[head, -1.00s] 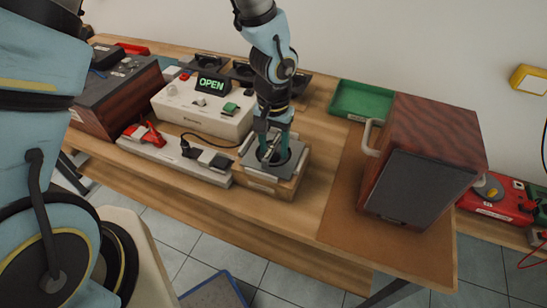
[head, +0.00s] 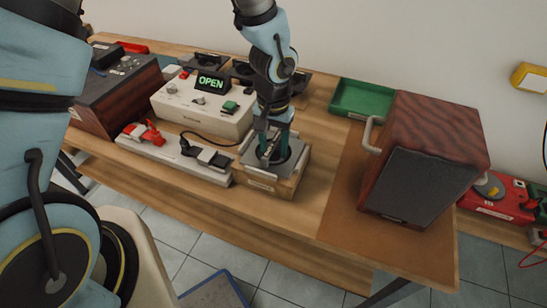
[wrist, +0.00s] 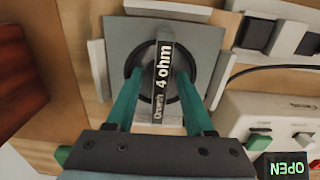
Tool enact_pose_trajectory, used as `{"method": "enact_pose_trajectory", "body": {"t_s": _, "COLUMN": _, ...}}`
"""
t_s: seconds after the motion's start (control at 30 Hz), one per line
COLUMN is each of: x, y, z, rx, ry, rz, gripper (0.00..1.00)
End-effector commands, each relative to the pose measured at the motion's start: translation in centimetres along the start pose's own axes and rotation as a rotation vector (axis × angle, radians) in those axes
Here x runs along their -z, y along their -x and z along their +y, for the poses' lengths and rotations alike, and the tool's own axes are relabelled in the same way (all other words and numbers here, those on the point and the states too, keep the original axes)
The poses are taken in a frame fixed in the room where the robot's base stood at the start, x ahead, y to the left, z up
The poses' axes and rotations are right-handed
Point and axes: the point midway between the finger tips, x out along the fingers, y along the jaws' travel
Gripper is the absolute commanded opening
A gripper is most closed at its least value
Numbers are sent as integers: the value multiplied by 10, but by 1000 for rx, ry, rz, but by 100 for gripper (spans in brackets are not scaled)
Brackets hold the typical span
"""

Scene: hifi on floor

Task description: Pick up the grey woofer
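The grey woofer (wrist: 210,45) is a square grey plate with a dark round cone and a raised bar across it marked "4 ohm". In the head view the woofer (head: 251,157) lies in a wooden holder (head: 284,189) on the bench, partly hidden by my gripper (head: 273,150). In the wrist view my gripper (wrist: 160,78) points down over the woofer. Its two green fingers are apart, one on each side of the bar, with a gap visible on both sides.
A white device (head: 190,107) with a lit "OPEN" display and a strip with plugs (head: 165,152) stand left of the holder. A green tray (head: 362,98) is behind to the right. A wooden speaker cabinet (head: 425,160) stands on a brown mat (head: 335,225). Bare bench lies between.

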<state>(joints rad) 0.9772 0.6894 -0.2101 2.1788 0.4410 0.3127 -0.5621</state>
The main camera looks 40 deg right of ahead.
Motion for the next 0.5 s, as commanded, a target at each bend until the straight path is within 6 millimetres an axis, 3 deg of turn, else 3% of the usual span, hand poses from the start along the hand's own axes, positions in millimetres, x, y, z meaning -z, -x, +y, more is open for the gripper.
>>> {"method": "enact_pose_trajectory", "body": {"t_s": 0.07, "x": 0, "y": 0, "z": 0, "rx": 0, "ry": 0, "rz": 0, "gripper": 43}}
{"method": "enact_pose_trajectory", "body": {"t_s": 0.43, "x": 0, "y": 0, "z": 0, "rx": 0, "ry": 0, "rz": 0, "gripper": 1}}
{"method": "enact_pose_trajectory", "body": {"t_s": 0.5, "x": 0, "y": 0, "z": 0, "rx": 0, "ry": 0, "rz": 0, "gripper": 0}}
